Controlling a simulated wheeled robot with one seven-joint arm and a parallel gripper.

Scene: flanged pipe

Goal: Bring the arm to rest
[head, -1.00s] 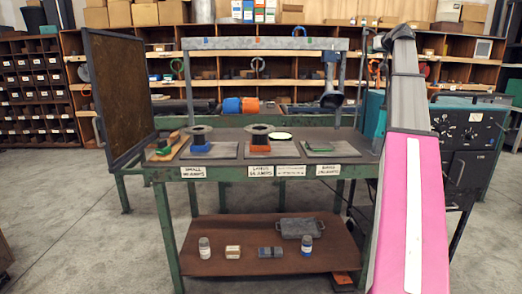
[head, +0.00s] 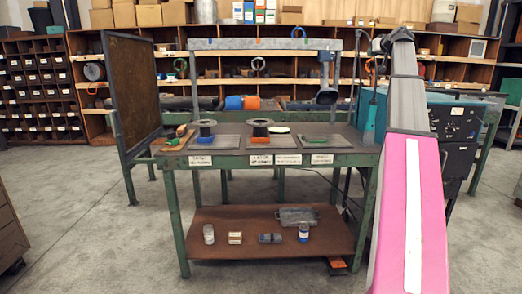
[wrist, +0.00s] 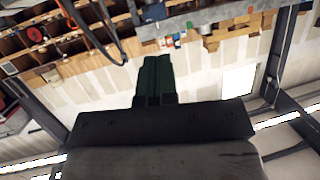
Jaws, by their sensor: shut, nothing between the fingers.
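My arm (head: 412,195), with a pink and grey cover, rises along the right side of the head view. Its gripper end cannot be made out there. In the wrist view, my gripper (wrist: 155,68) shows two dark green fingers pressed together with nothing between them. The fingers are clear of the bench and stand against shelving, boxes and a pale wall, which appear upside down.
A green-legged bench (head: 272,158) stands ahead, carrying flanged pipe pieces (head: 260,130) and grey plates. Its brown lower shelf (head: 240,246) holds jars and a tray. A dark panel (head: 133,95) stands at its left.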

